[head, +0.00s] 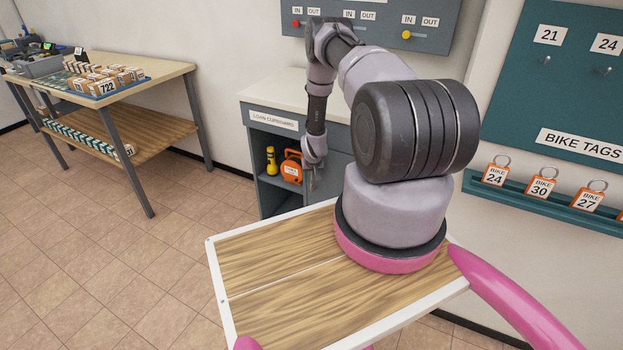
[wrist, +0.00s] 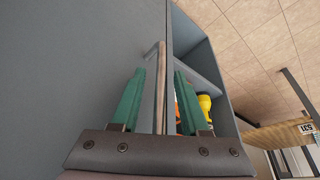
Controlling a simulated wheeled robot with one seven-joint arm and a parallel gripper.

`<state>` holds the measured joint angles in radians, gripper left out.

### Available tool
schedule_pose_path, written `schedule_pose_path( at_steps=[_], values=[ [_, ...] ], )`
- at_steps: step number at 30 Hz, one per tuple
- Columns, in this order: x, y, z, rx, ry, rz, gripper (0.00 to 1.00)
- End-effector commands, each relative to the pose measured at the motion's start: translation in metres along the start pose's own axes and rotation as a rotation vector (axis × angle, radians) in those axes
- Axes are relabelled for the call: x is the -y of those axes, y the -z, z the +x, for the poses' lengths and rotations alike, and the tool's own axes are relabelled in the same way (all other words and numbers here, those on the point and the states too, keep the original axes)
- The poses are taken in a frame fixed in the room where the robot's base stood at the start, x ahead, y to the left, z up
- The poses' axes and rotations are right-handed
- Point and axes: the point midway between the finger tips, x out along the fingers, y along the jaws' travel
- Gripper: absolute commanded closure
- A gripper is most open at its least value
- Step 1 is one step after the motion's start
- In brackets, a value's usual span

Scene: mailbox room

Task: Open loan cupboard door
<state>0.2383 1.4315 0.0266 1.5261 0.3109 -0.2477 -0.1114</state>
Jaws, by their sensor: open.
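The grey loan cupboard (head: 258,165) stands against the wall in the head view, with its label (head: 273,120) under the pale top. Its left part is open and shows the inside. The door (wrist: 75,65) fills the left of the wrist view as a flat grey panel. A pale upright bar handle (wrist: 161,85) stands near the door's edge. My gripper (wrist: 158,72) is open, with one green finger on each side of the handle; I cannot tell whether either touches it. In the head view my gripper (head: 313,178) is in front of the cupboard, and my arm hides its right part.
Inside the cupboard are a yellow torch-like item (head: 271,160) and an orange item (head: 292,167). A workbench (head: 150,73) with parcels stands at left. The tiled floor (head: 120,235) at left is clear.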

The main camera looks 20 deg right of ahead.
Motion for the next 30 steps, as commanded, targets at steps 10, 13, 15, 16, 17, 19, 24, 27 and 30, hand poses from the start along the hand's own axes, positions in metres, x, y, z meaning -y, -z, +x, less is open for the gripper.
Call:
schedule_pose_path(
  at_steps=[10,13,15,16,17,19,24,27,30],
  values=[
    [0.0000,0.0001,-0.0003,0.000,0.000,0.000,1.00],
    [0.0000,0.0001,-0.0003,0.000,0.000,0.000,1.00],
    [-0.0001,0.0001,-0.0003,0.000,0.000,0.000,1.00],
    [-0.0001,0.0001,-0.0003,0.000,0.000,0.000,1.00],
    [-0.0001,0.0001,-0.0003,0.000,0.000,0.000,1.00],
    [0.0000,0.0001,-0.0004,0.000,0.000,0.000,1.00],
    [-0.0001,0.0002,-0.0004,0.000,0.000,0.000,1.00],
    [-0.0001,0.0002,-0.0004,0.000,0.000,0.000,1.00],
    [-0.0001,0.0002,-0.0004,0.000,0.000,0.000,1.00]
  ],
)
